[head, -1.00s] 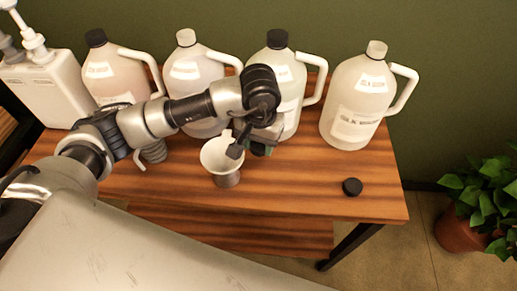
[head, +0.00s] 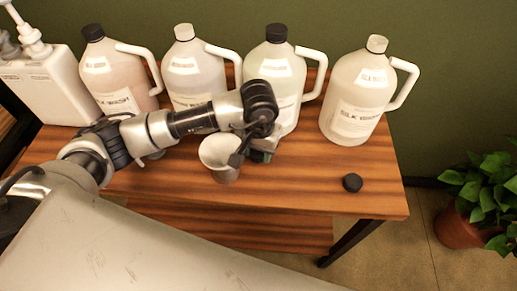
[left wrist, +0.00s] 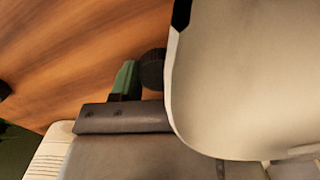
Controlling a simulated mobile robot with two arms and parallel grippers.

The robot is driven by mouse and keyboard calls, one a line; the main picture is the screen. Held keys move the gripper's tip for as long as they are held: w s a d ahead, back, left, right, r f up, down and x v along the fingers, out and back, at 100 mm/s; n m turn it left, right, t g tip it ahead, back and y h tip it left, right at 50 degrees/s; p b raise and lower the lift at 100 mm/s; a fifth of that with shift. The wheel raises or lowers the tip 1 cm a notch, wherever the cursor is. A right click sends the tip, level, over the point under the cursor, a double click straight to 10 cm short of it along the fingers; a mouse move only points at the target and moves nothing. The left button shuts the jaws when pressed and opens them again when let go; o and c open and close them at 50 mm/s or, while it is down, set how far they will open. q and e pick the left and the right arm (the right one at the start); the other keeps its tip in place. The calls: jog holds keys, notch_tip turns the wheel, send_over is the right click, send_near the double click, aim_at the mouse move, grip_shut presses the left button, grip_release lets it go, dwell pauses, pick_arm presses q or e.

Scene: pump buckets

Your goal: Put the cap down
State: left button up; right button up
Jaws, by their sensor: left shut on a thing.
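My left gripper (head: 262,156) is low over the wooden table, just right of the grey-white funnel (head: 220,158) and in front of the third jug. It is shut on a dark round cap (left wrist: 152,68), seen beside its green fingertip (left wrist: 124,80) in the left wrist view. The other finger is hidden there behind a large pale shape. The held cap cannot be made out in the head view, and whether it touches the table is unclear. Another black cap (head: 352,182) lies on the table at the front right. My right gripper is not in view.
Several handled jugs line the back of the table (head: 300,195); the rightmost jug (head: 357,98) has a pale cap, the third (head: 272,80) a black one. A white pump container (head: 48,85) stands at far left. Bare wood lies between funnel and loose cap.

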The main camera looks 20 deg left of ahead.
pick_arm(q)
jog(key=o, duration=1)
jog(key=shift+r+p, duration=0.45)
jog(key=shift+p, duration=0.2)
jog(key=shift+r, duration=0.35)
notch_tip(320, 180, up, 11)
jog(key=b, duration=0.1)
jog(key=shift+r, duration=0.15)
